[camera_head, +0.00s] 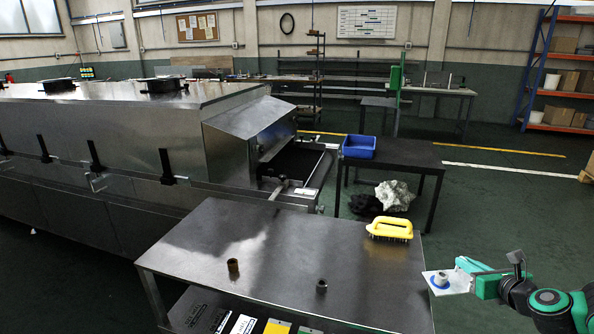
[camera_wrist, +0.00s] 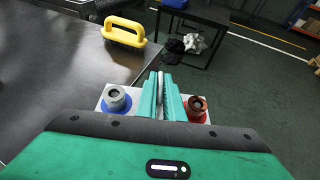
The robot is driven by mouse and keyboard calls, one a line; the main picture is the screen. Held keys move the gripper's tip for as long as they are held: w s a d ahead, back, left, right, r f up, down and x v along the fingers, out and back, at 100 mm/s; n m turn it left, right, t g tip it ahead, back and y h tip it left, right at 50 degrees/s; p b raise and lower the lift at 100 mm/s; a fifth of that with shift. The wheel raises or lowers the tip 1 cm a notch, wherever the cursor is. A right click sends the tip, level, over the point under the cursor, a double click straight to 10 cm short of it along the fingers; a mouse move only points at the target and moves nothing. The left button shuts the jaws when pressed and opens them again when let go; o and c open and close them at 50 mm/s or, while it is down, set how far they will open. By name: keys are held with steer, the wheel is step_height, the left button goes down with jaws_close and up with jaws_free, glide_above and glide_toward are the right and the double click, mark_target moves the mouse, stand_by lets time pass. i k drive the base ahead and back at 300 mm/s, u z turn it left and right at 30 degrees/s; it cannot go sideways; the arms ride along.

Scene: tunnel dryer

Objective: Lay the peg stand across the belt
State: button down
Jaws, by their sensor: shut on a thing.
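My gripper (camera_wrist: 161,92) is shut on the upright middle part of the peg stand (camera_wrist: 113,105), seen close in the wrist view. The stand is a pale plate with a grey sleeve on a blue ring (camera_wrist: 116,99) left of the fingers and a dark sleeve on a red ring (camera_wrist: 195,108) right of them. In the head view the stand (camera_head: 440,288) is held in the air off the right edge of the steel table, far from the belt. The belt (camera_head: 294,164) shows dark at the dryer's open end, partly hidden by the hood and side walls.
The steel table (camera_head: 300,235) stands between my gripper and the dryer (camera_head: 105,135). On it are a yellow-handled brush (camera_head: 390,230), a brown sleeve (camera_head: 233,265) and a dark sleeve (camera_head: 321,286). A dark table (camera_head: 408,152) with a blue bin (camera_head: 359,147) stands behind.

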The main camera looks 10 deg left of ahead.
mark_target(296, 165)
steer(key=k, duration=0.4)
steer(key=z, duration=0.7)
steer(key=i, duration=3.85)
